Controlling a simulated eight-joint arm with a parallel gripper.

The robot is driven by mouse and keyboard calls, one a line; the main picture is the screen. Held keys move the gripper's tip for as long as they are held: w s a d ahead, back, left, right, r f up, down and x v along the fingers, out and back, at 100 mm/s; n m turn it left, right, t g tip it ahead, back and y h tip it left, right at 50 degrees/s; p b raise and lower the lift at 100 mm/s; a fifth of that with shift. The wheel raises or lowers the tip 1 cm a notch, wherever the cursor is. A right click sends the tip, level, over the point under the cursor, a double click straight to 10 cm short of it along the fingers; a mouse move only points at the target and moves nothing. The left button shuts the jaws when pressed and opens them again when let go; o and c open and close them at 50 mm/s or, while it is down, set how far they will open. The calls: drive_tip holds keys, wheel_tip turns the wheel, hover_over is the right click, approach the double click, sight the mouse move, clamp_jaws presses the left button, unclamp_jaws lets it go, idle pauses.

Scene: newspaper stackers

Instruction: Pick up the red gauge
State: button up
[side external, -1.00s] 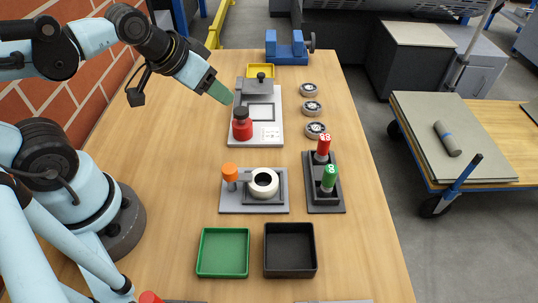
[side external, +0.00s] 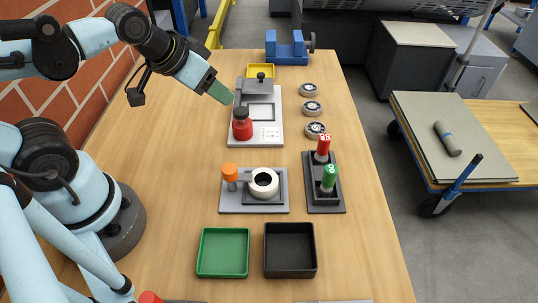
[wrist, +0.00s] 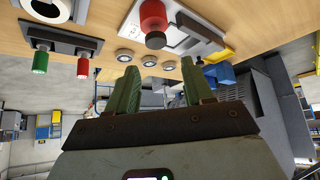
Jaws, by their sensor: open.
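The red gauge (side external: 323,149) is a small red cylinder with white markings. It stands upright in a dark grey holder (side external: 311,200), behind a matching green gauge (side external: 329,178). In the wrist view the red gauge (wrist: 83,66) hangs at the left of the inverted picture, next to the green gauge (wrist: 40,60). My gripper (side external: 222,94) is above the table, to the left of the grey plate and well away from the red gauge. In the wrist view its two green fingers (wrist: 160,88) are spread apart with nothing between them.
A red bottle with a black cap (side external: 242,126) stands on a light grey plate (side external: 270,142) near my gripper. Metal discs (side external: 312,108) lie in a row at right. A white ring fixture (side external: 263,184), green tray (side external: 202,265) and black tray (side external: 291,274) sit nearer the front. A blue vise (side external: 287,48) stands behind.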

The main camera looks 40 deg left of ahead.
drive_tip(key=shift+o, duration=0.5)
wheel_tip(320, 180, up, 3)
drive_tip(key=m+g, duration=0.4)
drive_tip(key=g, duration=0.3)
hover_over(325, 137)
wheel_tip(325, 137, down, 12)
drive_tip(key=shift+c, duration=0.3)
clamp_jaws()
